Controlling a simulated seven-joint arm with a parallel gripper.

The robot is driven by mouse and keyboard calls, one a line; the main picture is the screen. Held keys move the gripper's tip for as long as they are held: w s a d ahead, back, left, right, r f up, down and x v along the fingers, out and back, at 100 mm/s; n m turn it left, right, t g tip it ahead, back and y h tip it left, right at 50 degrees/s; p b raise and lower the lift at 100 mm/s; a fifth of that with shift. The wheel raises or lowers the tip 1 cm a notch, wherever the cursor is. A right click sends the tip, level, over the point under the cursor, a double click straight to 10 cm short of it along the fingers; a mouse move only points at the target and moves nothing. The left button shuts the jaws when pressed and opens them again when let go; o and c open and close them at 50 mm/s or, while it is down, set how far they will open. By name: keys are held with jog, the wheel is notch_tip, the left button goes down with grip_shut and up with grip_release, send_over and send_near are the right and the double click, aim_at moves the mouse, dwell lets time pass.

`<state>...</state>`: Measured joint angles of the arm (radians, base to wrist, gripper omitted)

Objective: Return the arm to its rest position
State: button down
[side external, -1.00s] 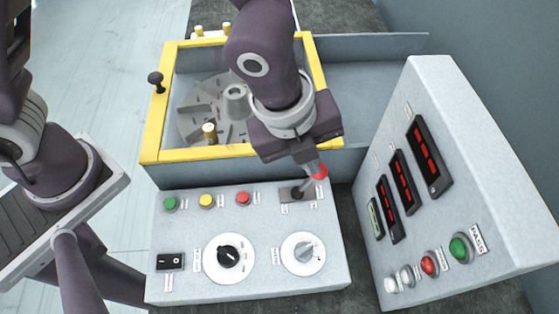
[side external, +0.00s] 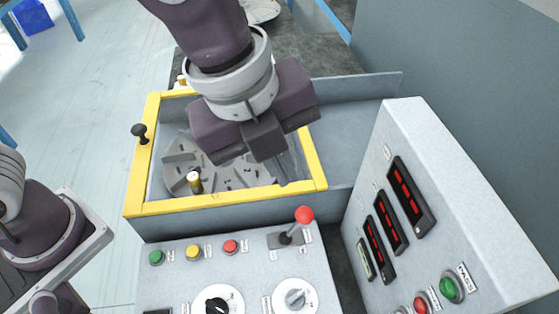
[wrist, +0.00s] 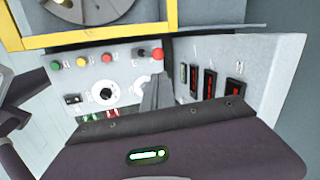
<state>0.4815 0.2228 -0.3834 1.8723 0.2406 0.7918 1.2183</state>
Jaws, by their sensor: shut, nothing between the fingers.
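My gripper (side external: 284,180) is shut and empty. In the side external view it hangs over the right part of the yellow-framed box, apart from the lever. Its fingers (wrist: 153,95) point at the control panel in the wrist view. The lever with a red knob (side external: 304,215) stands tilted on the grey control panel (side external: 262,262); its knob also shows in the wrist view (wrist: 157,54). My wrist hides part of the box's back edge.
The yellow-framed box (side external: 230,204) holds a grey bladed disc (side external: 176,157). A black knob (side external: 139,131) sticks up at its left. A sloped display console (side external: 440,195) stands at the right. Open floor (side external: 75,130) lies to the left.

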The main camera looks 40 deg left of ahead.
jog(key=a+r+n+t, duration=0.1)
jog(key=a+r+n, duration=0.4)
jog(key=a, duration=0.4)
jog(key=s+a+n+y, duration=0.1)
jog(key=s+a+n, duration=0.4)
jog(key=n, duration=0.5)
jog(key=s+a+n+t, duration=0.1)
jog(key=s+a+n, duration=0.4)
jog(key=a+n, duration=0.5)
jog(key=shift+a+f+n+t+y, duration=0.3)
jog(key=shift+f+y, duration=0.05)
jog(key=shift+y, duration=0.05)
